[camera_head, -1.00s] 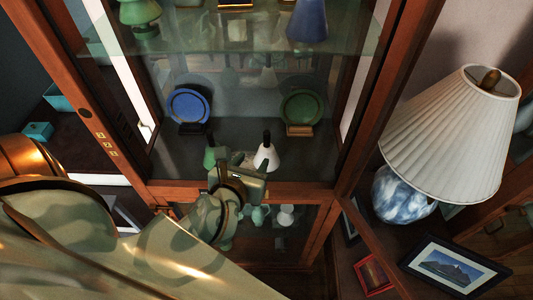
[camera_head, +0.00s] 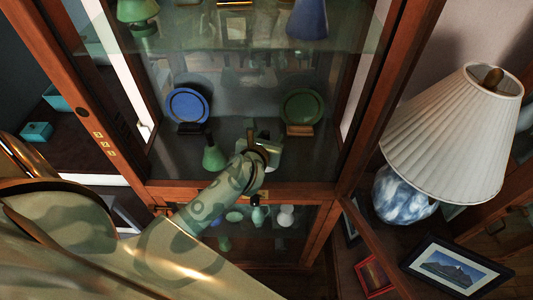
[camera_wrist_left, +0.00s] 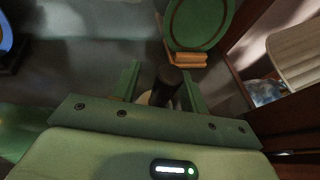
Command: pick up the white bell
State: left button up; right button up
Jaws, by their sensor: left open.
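The white bell (camera_head: 274,158) with a dark handle stands on the lower shelf of the cabinet, mostly hidden behind my left gripper in the head view. My left gripper (camera_head: 262,141) has reached into the cabinet and is at the bell. In the left wrist view, the open fingers of the left gripper (camera_wrist_left: 161,80) stand on either side of the bell's dark handle (camera_wrist_left: 169,84). A little of the white body (camera_wrist_left: 148,98) shows below the handle. I cannot tell whether the fingers touch it. My right gripper is not in view.
A green bell (camera_head: 214,156) stands close on the left. Behind are a blue plate (camera_head: 188,105) and a green plate (camera_head: 302,106) on stands. The wooden cabinet frame (camera_head: 345,165) bounds the opening. A pleated lamp (camera_head: 448,135) stands outside on the right.

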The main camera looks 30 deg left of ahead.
pick_arm(q)
grip_shut()
jog(key=shift+r, duration=0.1)
jog(key=shift+r, duration=0.2)
notch_tip(320, 180, up, 2)
jog(key=shift+r+p, duration=0.15)
jog(key=shift+p, duration=0.2)
jog(key=s+d+r, duration=0.3)
jog(key=d+r, duration=0.2)
jog(key=d, duration=0.1)
jog(key=s+d+r+p, duration=0.1)
jog(key=s+d+r, duration=0.1)
jog(key=d+r, duration=0.3)
jog(key=shift+s+d+p, duration=0.3)
jog(key=shift+s+d, duration=0.1)
jog(key=shift+d, duration=0.55)
